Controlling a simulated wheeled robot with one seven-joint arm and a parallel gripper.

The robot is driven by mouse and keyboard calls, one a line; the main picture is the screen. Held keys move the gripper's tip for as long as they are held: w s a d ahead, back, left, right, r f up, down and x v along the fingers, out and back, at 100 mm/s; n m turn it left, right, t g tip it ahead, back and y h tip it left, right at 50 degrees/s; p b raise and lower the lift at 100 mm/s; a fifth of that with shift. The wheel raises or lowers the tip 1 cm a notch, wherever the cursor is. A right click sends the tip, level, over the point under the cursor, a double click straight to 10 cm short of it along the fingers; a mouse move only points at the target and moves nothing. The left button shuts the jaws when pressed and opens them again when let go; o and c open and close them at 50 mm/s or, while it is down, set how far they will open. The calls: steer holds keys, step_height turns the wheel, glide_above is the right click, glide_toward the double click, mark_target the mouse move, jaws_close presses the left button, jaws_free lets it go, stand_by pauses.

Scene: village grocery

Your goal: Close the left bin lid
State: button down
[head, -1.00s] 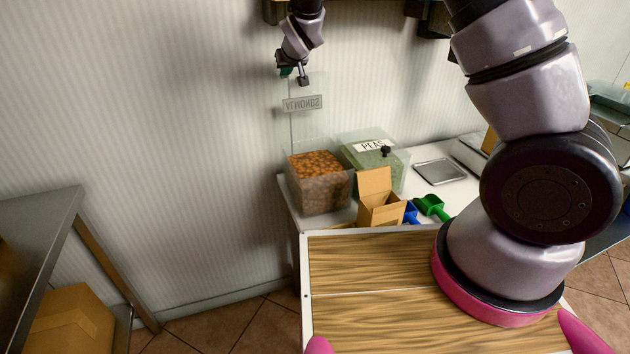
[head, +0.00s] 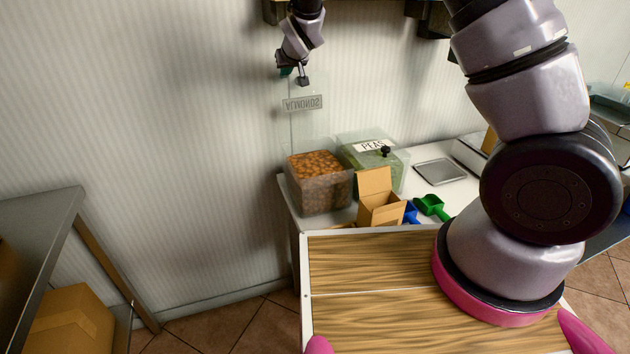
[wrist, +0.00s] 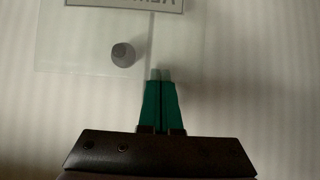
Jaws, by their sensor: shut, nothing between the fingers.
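The left bin (head: 320,190) is clear and full of almonds, on the white counter. Its clear lid (head: 306,122) stands open and upright against the wall, with an upside-down ALMONDS label (head: 302,103). My gripper (head: 303,80) is shut and empty at the lid's top edge in the head view. In the wrist view the shut green fingers (wrist: 160,75) overlap the edge of the lid (wrist: 80,45), beside its round dark knob (wrist: 123,54). I cannot tell whether they touch it.
The bin of peas (head: 355,155) beside it has its lid closed, with a black knob. An open cardboard box (head: 380,208) stands in front, with blue and green scoops (head: 432,206) to its right. A metal tray (head: 440,171) lies behind the scoops. Dark shelf brackets hang above.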

steer(key=shift+s+d+f, duration=0.1)
steer(key=shift+s+f, duration=0.2)
steer(key=shift+f, duration=0.2)
steer(key=shift+s+d+r, duration=0.1)
steer(key=shift+s+d, duration=0.2)
steer(key=shift+s, duration=0.8)
steer(key=shift+s+d+f, duration=0.1)
steer(key=shift+s+d, duration=0.25)
steer(key=shift+s, duration=0.7)
steer(key=shift+s+d+r, duration=0.1)
steer(key=shift+s+d, duration=0.2)
steer(key=shift+s, duration=0.8)
steer(key=shift+s, duration=0.1)
